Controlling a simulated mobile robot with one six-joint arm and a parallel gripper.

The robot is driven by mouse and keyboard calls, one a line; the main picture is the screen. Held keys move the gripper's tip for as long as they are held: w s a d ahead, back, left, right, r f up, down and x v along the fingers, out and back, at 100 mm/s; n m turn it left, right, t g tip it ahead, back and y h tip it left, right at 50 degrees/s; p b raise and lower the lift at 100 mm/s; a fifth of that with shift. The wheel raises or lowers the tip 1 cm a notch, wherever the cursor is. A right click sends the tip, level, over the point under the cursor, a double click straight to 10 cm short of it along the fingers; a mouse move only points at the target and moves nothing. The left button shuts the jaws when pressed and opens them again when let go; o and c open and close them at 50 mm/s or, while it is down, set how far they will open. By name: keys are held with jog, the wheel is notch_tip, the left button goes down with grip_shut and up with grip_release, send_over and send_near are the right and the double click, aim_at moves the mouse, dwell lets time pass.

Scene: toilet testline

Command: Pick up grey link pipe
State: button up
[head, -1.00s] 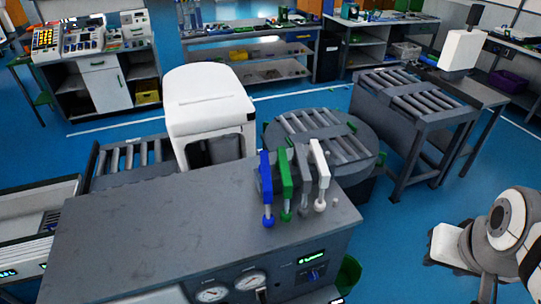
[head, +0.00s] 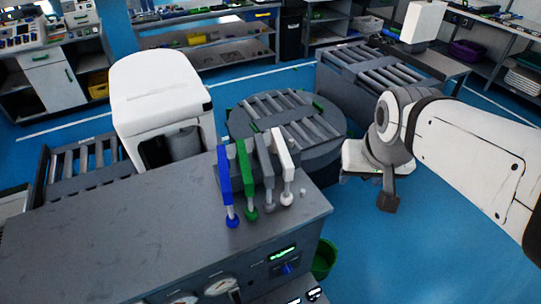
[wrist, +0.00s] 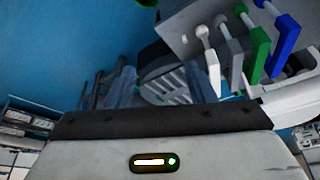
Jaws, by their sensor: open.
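The grey link pipe (head: 267,172) stands on the grey machine top in the head view, between a green pipe (head: 245,170) and a white pipe (head: 283,158). A blue pipe (head: 224,178) stands at the left end of this row. In the wrist view the grey pipe (wrist: 236,62) is at the upper right, between the white pipe (wrist: 211,70) and the green pipe (wrist: 257,48). My gripper (head: 388,202) is right of the row, apart from the pipes. In the wrist view my gripper (wrist: 163,85) is open, with nothing between its fingers.
The grey machine (head: 130,235) has gauges on its front. A white toilet-like unit (head: 160,100) stands behind it to the left. A round roller table (head: 288,125) is behind the pipes. A green bin (head: 324,257) is on the floor at right. Open blue floor lies at right.

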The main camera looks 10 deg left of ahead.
jog(key=w+a+f+n+b, duration=0.2)
jog(key=w+a+f, duration=0.3)
jog(key=w+a, duration=0.6)
jog(key=n+y+b, duration=0.1)
jog(key=y+b, duration=0.1)
send_over(265, 157)
jog(key=s+d, duration=0.1)
jog(key=s, duration=0.1)
notch_tip(265, 157, down, 5)
jog(key=shift+s+f, duration=0.1)
jog(key=shift+f, duration=0.1)
jog(key=p+x, duration=0.1)
jog(key=x, duration=0.2)
jog(key=p+x, duration=0.1)
jog(key=x, duration=0.3)
jog(key=shift+d+f, duration=0.15)
jog(key=shift+f, duration=0.2)
grip_shut()
